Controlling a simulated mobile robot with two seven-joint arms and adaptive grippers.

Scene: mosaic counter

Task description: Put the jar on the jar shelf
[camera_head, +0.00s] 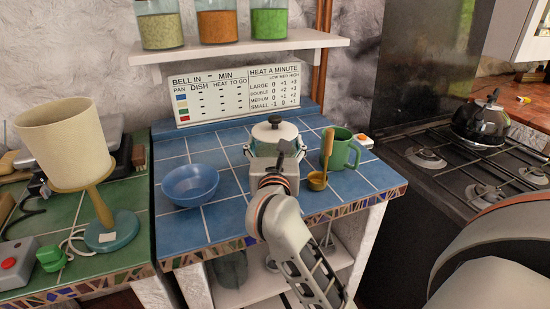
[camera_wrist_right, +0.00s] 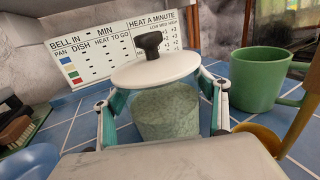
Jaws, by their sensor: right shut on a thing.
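The jar (camera_head: 275,130) has a white lid with a black knob. In the right wrist view the jar (camera_wrist_right: 166,122) is clear, with pale green grains inside, and stands upright. My right gripper (camera_head: 274,147) is shut around its sides, with one finger on each side in the right wrist view (camera_wrist_right: 163,100). The jar is over the back of the blue tiled counter; whether its base touches the tiles is hidden. The white jar shelf (camera_head: 238,49) is on the wall above, holding three filled jars. My left gripper is not in view.
A blue bowl (camera_head: 190,184) sits left of the jar. A green mug (camera_head: 344,149) and a brass ladle (camera_head: 318,179) stand close on its right. A sign board (camera_head: 238,95) is behind, below the shelf. A lamp (camera_head: 66,145) stands left. The shelf's right end is bare.

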